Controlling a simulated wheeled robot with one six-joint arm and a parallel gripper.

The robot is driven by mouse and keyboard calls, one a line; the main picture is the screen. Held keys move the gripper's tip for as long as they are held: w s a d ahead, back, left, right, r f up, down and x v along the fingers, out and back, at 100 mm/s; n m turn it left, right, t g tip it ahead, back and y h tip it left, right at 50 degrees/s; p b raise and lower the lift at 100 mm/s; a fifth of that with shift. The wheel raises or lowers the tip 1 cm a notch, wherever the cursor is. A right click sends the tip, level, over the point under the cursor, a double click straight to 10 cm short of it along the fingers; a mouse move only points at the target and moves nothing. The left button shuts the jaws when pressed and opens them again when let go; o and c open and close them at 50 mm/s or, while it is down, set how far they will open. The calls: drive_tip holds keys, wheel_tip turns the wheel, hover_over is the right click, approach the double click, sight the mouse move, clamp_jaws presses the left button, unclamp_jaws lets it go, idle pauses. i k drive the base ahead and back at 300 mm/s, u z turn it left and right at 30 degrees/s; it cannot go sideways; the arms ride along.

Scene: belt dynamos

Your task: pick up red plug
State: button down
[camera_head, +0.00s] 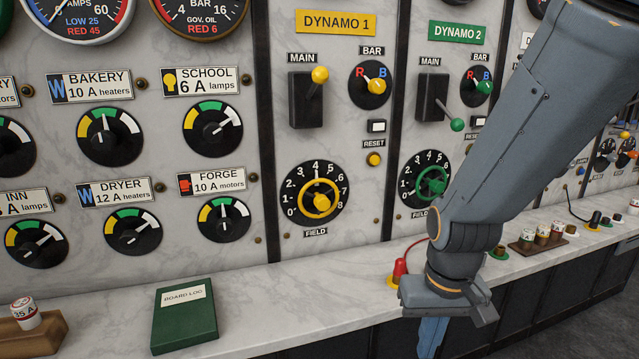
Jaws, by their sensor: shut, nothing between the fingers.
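The red plug (399,268) stands upright on the marble shelf, on a yellow-ringed base, with a thin red cord rising from it and passing behind my arm. My gripper (431,336) points down just right of the plug and nearer the front edge of the shelf. Its body comes close to the plug in the picture and covers the shelf beside it; I cannot tell whether they touch. The fingers are together with nothing between them.
The upright panel with the Dynamo 1 field knob (319,199) and the Dynamo 2 field knob (430,182) rises behind the shelf. A green board log (185,318) lies left. A wooden fuse holder (522,246) stands right. The shelf between log and plug is clear.

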sight(401, 264)
drive_tip(key=u, duration=0.55)
drive_tip(key=k, duration=1.3)
drive_tip(key=z, duration=0.2)
drive_tip(key=i, duration=1.8)
drive_tip(key=u, duration=0.7)
